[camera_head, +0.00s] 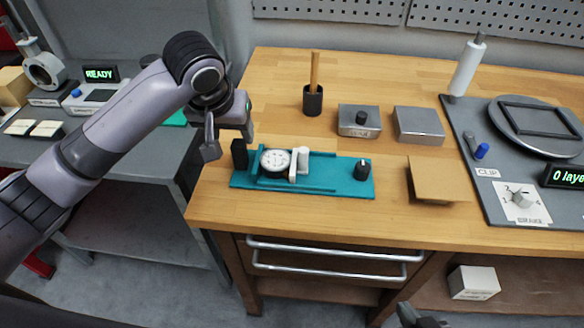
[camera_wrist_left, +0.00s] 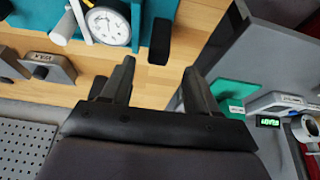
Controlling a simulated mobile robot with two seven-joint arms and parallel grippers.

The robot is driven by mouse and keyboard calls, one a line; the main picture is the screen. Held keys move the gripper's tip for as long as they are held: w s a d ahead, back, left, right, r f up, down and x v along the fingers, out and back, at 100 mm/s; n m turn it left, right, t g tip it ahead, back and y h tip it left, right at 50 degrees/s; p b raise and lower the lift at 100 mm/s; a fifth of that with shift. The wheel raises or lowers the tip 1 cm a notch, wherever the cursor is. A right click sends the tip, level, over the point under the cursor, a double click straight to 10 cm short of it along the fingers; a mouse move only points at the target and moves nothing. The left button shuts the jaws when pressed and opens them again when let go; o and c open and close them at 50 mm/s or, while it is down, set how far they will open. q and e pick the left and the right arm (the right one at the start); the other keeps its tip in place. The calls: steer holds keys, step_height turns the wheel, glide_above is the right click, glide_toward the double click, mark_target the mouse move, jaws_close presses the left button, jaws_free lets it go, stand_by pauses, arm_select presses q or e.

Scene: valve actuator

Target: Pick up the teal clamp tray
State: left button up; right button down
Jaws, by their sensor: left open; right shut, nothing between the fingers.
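The teal clamp tray (camera_head: 335,188) lies flat on the wooden bench, left of its middle. It carries a round white-faced gauge (camera_head: 275,161), a white clamp piece (camera_head: 301,160), a black knob (camera_head: 362,168) and an upright black block (camera_head: 239,153) at its left end. In the left wrist view the tray (camera_wrist_left: 145,12) shows at the top, with the black block (camera_wrist_left: 160,42) ahead of the fingers. My left gripper (camera_head: 229,140) is open and empty, above and beside the tray's left end. My right gripper (camera_head: 418,316) shows partly at the bottom edge, shut and empty.
Behind the tray stand a black cup with a wooden stick (camera_head: 313,98) and two grey metal blocks (camera_head: 360,120). A tan board (camera_head: 437,180) lies to the right, beside a grey turntable station (camera_head: 468,130). A grey bench (camera_head: 160,165) stands left across a gap.

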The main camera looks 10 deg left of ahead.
mark_target(237, 143)
arm_select(q)
steer(key=x, duration=0.5)
steer(key=shift+w+d+f, duration=0.1)
steer(key=shift+f, duration=0.3)
steer(key=shift+c, duration=0.3)
